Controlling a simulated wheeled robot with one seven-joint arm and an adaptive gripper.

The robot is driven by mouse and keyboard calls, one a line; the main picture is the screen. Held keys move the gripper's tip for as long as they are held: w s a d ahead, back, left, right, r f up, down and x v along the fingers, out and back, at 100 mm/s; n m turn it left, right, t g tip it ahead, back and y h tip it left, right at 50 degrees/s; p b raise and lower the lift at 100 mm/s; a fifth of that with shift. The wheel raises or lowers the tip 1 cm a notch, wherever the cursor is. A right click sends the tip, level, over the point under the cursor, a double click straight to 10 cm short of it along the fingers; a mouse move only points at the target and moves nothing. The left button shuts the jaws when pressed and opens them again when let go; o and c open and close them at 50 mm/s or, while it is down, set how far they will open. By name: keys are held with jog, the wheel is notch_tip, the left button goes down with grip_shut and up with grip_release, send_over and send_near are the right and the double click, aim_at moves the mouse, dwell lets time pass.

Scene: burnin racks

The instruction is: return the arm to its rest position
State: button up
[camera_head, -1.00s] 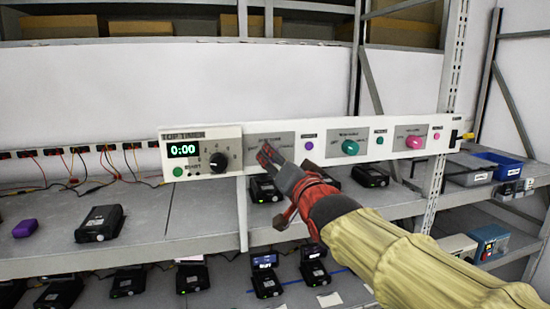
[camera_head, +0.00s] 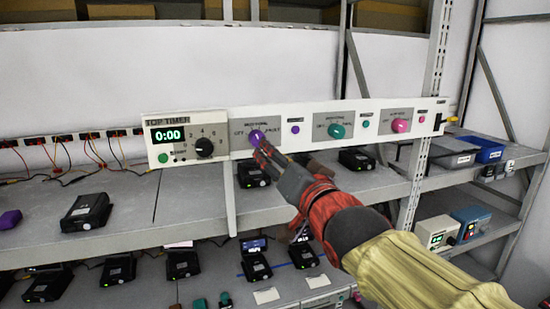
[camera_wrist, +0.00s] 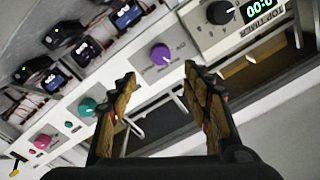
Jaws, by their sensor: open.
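My gripper (camera_head: 268,160) is in front of the white control panel (camera_head: 218,141), just below and right of the purple knob (camera_head: 257,137). In the wrist view my gripper (camera_wrist: 160,80) has its two fingers well apart with nothing between them. The purple knob also shows in the wrist view (camera_wrist: 161,54), beyond the fingertips and apart from them. My arm comes in from the lower right, and its red and black wrist hides part of the shelf.
The panel also bears a timer reading 0:00 (camera_head: 168,134), a black dial (camera_head: 204,147), a teal knob (camera_head: 337,131) and a pink knob (camera_head: 401,125). Black devices (camera_head: 88,212) stand on the shelves. A blue bin (camera_head: 483,149) is at the right. A rack post (camera_head: 428,110) stands right of my arm.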

jog(key=s+d+f+n+g+h+b, duration=0.1)
jog(key=s+d+f+g+b, duration=0.3)
jog(key=f, duration=1.5)
jog(key=s+d+f+n+g+h+b, duration=0.1)
jog(key=s+d+f+g+b, duration=0.3)
jog(key=s+f+b, duration=0.8)
jog(key=s+d+f+n+g+h+b, duration=0.1)
jog(key=s+d+f+g+h+b, duration=0.2)
jog(key=f, duration=2.2)
jog(key=s+d+b, duration=0.4)
jog(key=s+b, duration=0.1)
jog(key=s, duration=0.3)
jog(key=shift+d+f+g+h+b, duration=0.3)
jog(key=shift+f+g, duration=0.05)
jog(key=shift+g, duration=0.05)
